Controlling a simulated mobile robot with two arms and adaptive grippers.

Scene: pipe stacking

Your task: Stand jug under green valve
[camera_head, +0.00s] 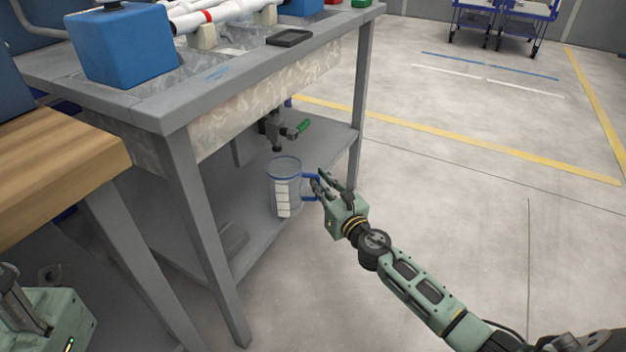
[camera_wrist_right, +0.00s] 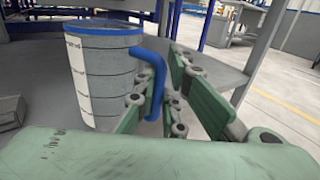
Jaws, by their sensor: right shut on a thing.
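The jug (camera_head: 285,188) is a clear cylinder with a blue rim, a white scale and a blue handle. It is upright. It also shows in the wrist view (camera_wrist_right: 112,85). My right gripper (camera_head: 319,184) is shut on the jug's blue handle (camera_wrist_right: 155,82), its fingers on either side in the wrist view. The green valve (camera_head: 303,126) has a green lever and a dark spout hanging under the bench basin. In the head view the jug's rim is just below the spout. I cannot tell if the jug's base touches the shelf.
The lower shelf (camera_head: 258,235) of the grey bench lies below the jug, with a bench leg (camera_head: 362,95) behind and another (camera_head: 205,225) in front. A blue box (camera_head: 122,45) and pipes (camera_head: 215,12) are on the bench top.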

